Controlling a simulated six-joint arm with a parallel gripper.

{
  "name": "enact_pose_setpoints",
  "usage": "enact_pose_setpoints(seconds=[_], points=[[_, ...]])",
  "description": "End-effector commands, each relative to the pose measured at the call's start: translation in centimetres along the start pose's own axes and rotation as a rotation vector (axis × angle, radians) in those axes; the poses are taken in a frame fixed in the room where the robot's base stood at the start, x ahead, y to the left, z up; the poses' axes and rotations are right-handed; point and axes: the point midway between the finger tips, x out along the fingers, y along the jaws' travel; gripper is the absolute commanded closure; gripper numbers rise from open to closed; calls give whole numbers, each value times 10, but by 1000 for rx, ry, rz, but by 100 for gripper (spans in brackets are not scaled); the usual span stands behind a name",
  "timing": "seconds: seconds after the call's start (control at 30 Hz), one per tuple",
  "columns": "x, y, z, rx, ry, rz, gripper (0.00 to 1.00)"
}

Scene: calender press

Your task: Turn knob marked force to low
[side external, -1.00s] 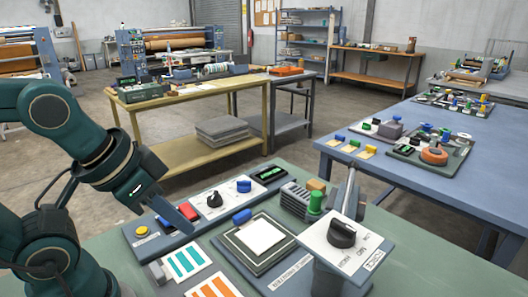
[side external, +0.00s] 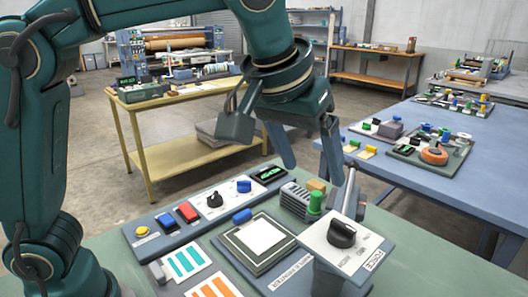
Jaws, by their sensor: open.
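The black force knob (side external: 342,234) sits on a tilted white plate (side external: 328,255) at the right of the green bench. The plate's edge carries the word FORCE, with small position marks in front of the knob. The marks and the knob's pointer are too small to read surely. My gripper (side external: 313,174) is open and empty, its two blue-grey fingers pointing down. In the picture it is above and slightly left of the knob, apart from it.
A grey lever (side external: 350,190) stands right behind the knob plate. A green knob (side external: 315,203) on a ribbed grey block is just left of it. A second black knob (side external: 214,199), blue and red buttons and a square pad (side external: 262,236) lie further left. The front right bench is clear.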

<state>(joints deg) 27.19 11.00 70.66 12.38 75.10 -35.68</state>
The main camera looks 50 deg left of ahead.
Motion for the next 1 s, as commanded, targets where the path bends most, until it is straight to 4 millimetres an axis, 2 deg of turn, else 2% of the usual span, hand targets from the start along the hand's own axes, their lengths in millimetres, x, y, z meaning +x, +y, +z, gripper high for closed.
enact_pose_setpoints(seconds=[0.03,0.1,0.3,0.7,1.0], points=[[9,15,2,32,-13,2,19],[18,30,6,70,-27,4,19],[37,48,23,134,-70,-3,19],[80,48,26,135,-69,-1,19],[84,48,26,135,-66,1,19]])
